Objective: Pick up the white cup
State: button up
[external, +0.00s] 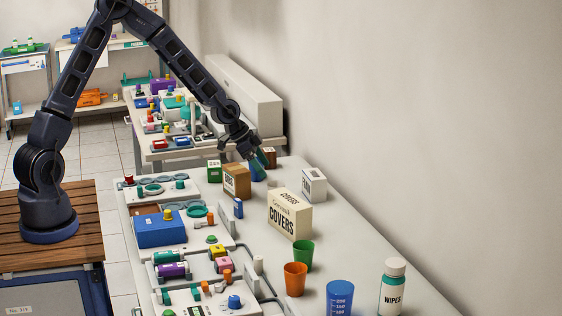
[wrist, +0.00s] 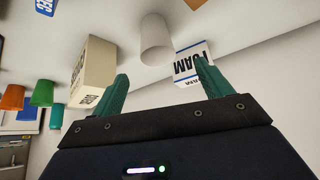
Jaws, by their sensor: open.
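The white cup (wrist: 156,40) shows in the upper middle of the wrist view, between a cream box and a white box. My gripper (wrist: 162,72) is open, with its two teal fingers apart and nothing between them. The cup lies beyond the fingertips, in line with the gap, and no contact shows. In the external view my gripper (external: 262,160) is over the far part of the long counter, beside the small boxes. I cannot clearly make out the cup in the external view.
The cream COVERS box (external: 290,214) and the white box (external: 314,184) stand on the counter near my gripper. A brown box (external: 237,181) is close by. Green (external: 303,256), orange (external: 295,279) and blue (external: 340,297) cups stand nearer the camera. The wall borders the right side.

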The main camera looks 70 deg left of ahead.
aim_at(276, 186)
jog(key=shift+x, duration=4.55)
jog(key=shift+s+d, duration=0.1)
jog(key=shift+c, duration=0.5)
jog(key=c, duration=1)
